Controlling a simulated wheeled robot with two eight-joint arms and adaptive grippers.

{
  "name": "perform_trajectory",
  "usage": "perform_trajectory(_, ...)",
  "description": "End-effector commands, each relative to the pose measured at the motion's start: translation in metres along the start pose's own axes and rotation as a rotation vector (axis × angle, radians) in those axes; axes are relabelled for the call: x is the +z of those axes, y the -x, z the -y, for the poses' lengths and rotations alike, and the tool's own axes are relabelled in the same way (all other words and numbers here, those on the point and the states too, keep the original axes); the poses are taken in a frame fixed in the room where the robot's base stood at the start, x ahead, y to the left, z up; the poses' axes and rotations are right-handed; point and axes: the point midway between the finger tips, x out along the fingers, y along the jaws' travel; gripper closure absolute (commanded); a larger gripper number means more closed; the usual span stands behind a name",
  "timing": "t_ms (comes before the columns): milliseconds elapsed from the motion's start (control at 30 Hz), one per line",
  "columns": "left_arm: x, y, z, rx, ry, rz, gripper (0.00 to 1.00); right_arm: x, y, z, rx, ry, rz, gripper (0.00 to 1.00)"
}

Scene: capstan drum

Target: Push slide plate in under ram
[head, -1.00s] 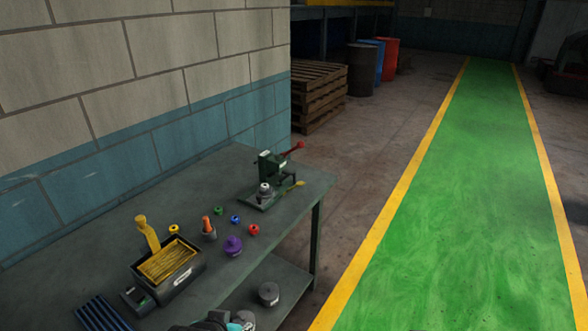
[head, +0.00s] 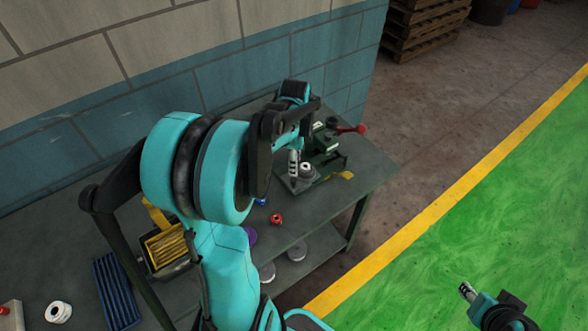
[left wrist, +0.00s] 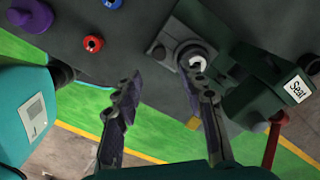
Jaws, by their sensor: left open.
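The green press (head: 328,140) with a red lever (head: 350,129) stands at the bench's far right corner. The slide plate (head: 297,185) sticks out in front of it, bearing a small silver drum (head: 306,171). A yellow tab (head: 345,175) shows beside the plate. In the left wrist view the plate (left wrist: 172,35), the drum (left wrist: 197,63) and the press (left wrist: 270,95) show beyond the fingers. My left gripper (head: 294,165) is open and empty at the plate; its right finger in the wrist view overlaps the drum's edge. Contact cannot be told. My right gripper (head: 467,291) is over the green floor.
On the bench (head: 330,205), a red ring (head: 277,219) and a purple piece (head: 250,236) lie near my left arm. A box with yellow contents (head: 165,245) and a blue ribbed tray (head: 115,290) are at the left. Grey discs (head: 297,252) sit on the lower shelf.

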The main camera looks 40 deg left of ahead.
Motion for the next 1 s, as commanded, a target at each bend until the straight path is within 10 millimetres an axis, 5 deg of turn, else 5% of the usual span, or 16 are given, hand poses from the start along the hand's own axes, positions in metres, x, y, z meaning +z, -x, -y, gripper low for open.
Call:
perform_trajectory(500,0.004,-0.07,0.003,0.013,-0.028,0.001,0.59,0.012,-0.017,0.0,0.0,0.0,0.0,0.6)
perform_trajectory(933,0.004,-0.08,0.002,0.013,-0.028,0.001,0.59,0.013,-0.019,0.0,0.0,0.0,0.0,0.6)
perform_trajectory(1000,0.004,-0.08,0.002,0.013,-0.028,0.001,0.78,0.013,-0.019,0.0,0.0,0.0,0.0,0.6)
